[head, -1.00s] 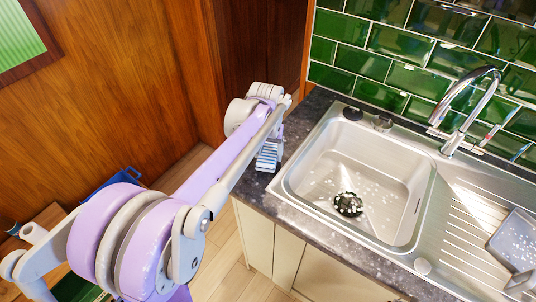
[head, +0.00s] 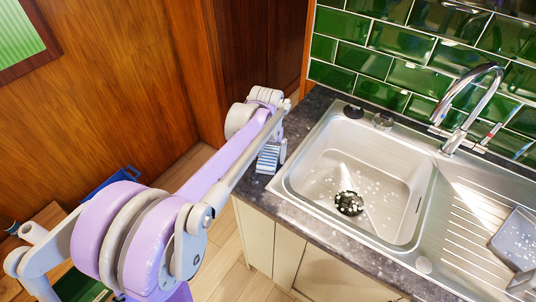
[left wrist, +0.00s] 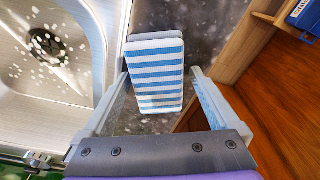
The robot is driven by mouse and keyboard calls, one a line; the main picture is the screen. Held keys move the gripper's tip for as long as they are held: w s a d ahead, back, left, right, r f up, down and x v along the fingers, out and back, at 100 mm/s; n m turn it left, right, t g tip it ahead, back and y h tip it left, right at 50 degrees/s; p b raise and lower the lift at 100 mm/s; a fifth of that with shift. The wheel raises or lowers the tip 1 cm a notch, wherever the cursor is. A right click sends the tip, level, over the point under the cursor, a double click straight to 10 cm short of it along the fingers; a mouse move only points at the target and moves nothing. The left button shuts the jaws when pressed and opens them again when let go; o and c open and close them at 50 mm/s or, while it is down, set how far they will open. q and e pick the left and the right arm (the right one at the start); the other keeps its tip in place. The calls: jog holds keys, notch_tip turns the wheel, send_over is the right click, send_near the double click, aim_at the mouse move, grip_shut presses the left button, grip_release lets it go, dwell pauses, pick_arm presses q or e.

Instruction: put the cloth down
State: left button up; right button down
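The cloth (head: 268,158) is folded, with blue and white stripes, and lies at the left end of the dark worktop beside the sink. In the left wrist view the cloth (left wrist: 155,75) sits between the two fingers of my left gripper (left wrist: 160,76). The fingers are spread wider than the cloth. A gap shows on the right side, and the left finger is close to the cloth's edge. In the head view my left gripper (head: 272,146) is at the cloth, partly hidden by its own arm. My right gripper is not seen.
The steel sink (head: 300,190) with its drain (head: 348,203) is just right of the cloth. A tap (head: 462,120) and a grey tray (head: 516,240) are farther right. The worktop (head: 290,208) ends close to the cloth on the left. A blue container (left wrist: 305,18) shows beyond.

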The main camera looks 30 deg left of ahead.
aim_at(267, 157)
pick_arm(q)
jog(key=shift+r, duration=0.2)
notch_tip(267, 157, up, 12)
jog(key=s+p, duration=0.1)
jog(key=p, duration=0.1)
jog(key=s+d+f+m+t, duration=0.1)
jog(key=s+d+f, duration=0.4)
jog(key=s, duration=0.5)
jog(key=s+d+f+m+t, duration=0.2)
jog(key=s+d+f, duration=0.3)
jog(key=s+f, duration=0.3)
jog(key=shift+s+d+f+m+t, duration=0.25)
jog(key=shift+s+t, duration=0.25)
jog(key=shift+s, duration=0.55)
